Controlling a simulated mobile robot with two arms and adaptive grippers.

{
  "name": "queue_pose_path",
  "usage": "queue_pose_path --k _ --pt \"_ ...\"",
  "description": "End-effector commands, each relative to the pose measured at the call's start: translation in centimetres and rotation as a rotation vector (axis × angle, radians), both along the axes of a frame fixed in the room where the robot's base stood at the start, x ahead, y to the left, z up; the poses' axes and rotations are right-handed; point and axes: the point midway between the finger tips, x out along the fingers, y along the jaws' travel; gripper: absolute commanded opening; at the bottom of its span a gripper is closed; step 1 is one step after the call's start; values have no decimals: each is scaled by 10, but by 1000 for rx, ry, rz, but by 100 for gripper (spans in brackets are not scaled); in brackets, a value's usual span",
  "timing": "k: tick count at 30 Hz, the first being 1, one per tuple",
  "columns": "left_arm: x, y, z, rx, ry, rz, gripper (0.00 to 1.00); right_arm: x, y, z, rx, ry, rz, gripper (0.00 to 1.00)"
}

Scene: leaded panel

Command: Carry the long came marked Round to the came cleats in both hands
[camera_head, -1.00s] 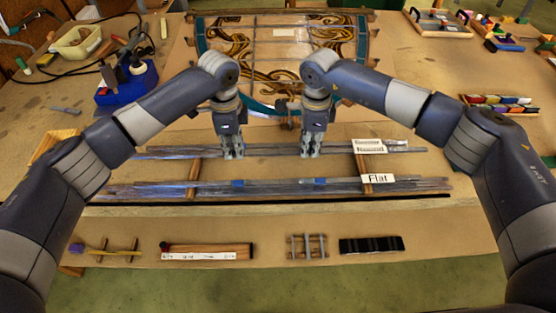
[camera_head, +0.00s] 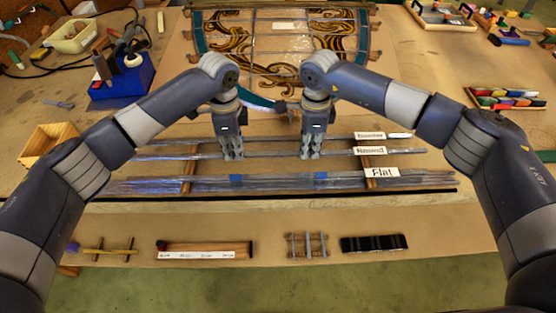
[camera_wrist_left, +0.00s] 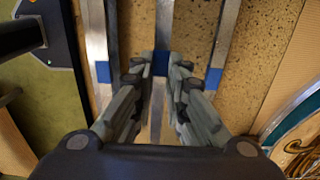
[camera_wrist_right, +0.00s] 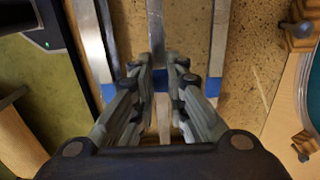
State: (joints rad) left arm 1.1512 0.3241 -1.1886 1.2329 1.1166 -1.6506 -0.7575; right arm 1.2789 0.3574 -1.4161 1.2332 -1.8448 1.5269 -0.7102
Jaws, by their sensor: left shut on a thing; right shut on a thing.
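The long grey came with the Round label (camera_head: 369,151) runs left to right in the head view. My left gripper (camera_head: 231,154) and my right gripper (camera_head: 311,154) are both shut on it, pointing down, with a span of came between them. In the left wrist view, a blue band on the came (camera_wrist_left: 160,66) lies between the fingers. A blue band (camera_wrist_right: 160,78) also shows between the fingers in the right wrist view. I cannot tell how high the came is above its wooden supports (camera_head: 190,168). I cannot clearly identify the came cleats.
Cames with the Flat label (camera_head: 381,172) lie nearer me; another labelled came (camera_head: 370,135) lies beyond. The leaded panel (camera_head: 282,45) is behind my grippers. A wooden box (camera_head: 48,145) stands left. A ruler (camera_head: 205,250), small rack (camera_head: 306,245) and black strip (camera_head: 371,243) lie along the front.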

Motion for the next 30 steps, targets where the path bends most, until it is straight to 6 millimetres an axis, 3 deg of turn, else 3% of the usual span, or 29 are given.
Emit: queue_pose_path --k 6,7,9,22,30 --pt "0 0 -14 -1 -1 0 0 0 0 -14 0 0 0 0" --pt "0 0 -12 0 -1 0 18 0 0 -12 0 0 0 18" --pt "0 0 -11 0 -1 0 33 0 0 -11 0 0 0 33" --pt "0 0 -4 0 -1 0 33 0 0 -11 0 0 0 33" --pt "1 0 48 -1 -4 -1 33 0 0 -11 0 0 0 33"
